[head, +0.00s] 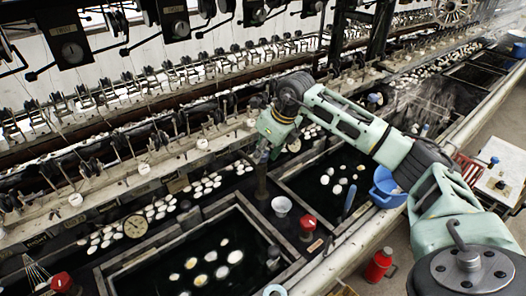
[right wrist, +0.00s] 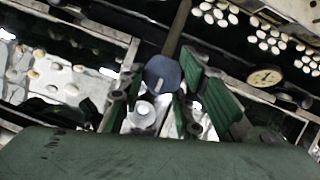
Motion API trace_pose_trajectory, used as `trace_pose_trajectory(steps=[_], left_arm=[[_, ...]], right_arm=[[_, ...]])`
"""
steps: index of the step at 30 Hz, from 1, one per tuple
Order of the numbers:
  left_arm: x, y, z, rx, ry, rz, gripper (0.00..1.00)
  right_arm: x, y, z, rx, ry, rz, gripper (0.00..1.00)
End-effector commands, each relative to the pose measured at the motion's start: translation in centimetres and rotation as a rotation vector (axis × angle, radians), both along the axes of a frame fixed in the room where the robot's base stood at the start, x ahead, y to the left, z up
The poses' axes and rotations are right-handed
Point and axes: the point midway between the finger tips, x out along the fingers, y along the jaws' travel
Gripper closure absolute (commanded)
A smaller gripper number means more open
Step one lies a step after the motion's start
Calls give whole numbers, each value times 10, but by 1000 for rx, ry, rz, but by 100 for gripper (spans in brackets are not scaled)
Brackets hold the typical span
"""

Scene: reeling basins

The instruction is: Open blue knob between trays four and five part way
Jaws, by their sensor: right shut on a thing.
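The blue knob (right wrist: 162,73) shows in the right wrist view on top of a thin dark post. My right gripper (right wrist: 158,92) has its fingers on both sides of it and is shut on it. In the head view my right gripper (head: 265,150) reaches down from the upper right onto the post (head: 262,183), and hides most of the knob. The post stands at the back between a front-left tray (head: 187,224) and a tray to its right (head: 283,184), both with dark water and white cocoons. Tray numbers are not readable. My left gripper is not in view.
Red knobs (head: 308,223) stand along the trays, with a blue-handled thing (head: 348,200) near the front rim. A white cup (head: 281,205) is close to the post. A round gauge (head: 135,226) is at left. A blue basin (head: 388,188) and a red can (head: 380,265) are at right.

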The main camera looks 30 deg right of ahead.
Motion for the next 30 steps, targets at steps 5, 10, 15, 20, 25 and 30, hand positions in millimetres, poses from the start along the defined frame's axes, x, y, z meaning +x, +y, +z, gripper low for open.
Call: trace_pose_trajectory(steps=[5,10,15,20,25,30], left_arm=[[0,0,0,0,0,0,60],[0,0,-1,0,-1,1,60],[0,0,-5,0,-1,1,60],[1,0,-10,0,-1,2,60],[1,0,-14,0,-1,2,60],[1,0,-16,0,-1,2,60]], right_arm=[[0,3,-1,5,2,5,95],[-1,3,-1,7,3,21,95],[-1,3,-2,9,2,86,95],[0,2,-2,8,1,193,95],[0,1,-2,8,2,330,95],[0,0,-1,9,3,464,95]])
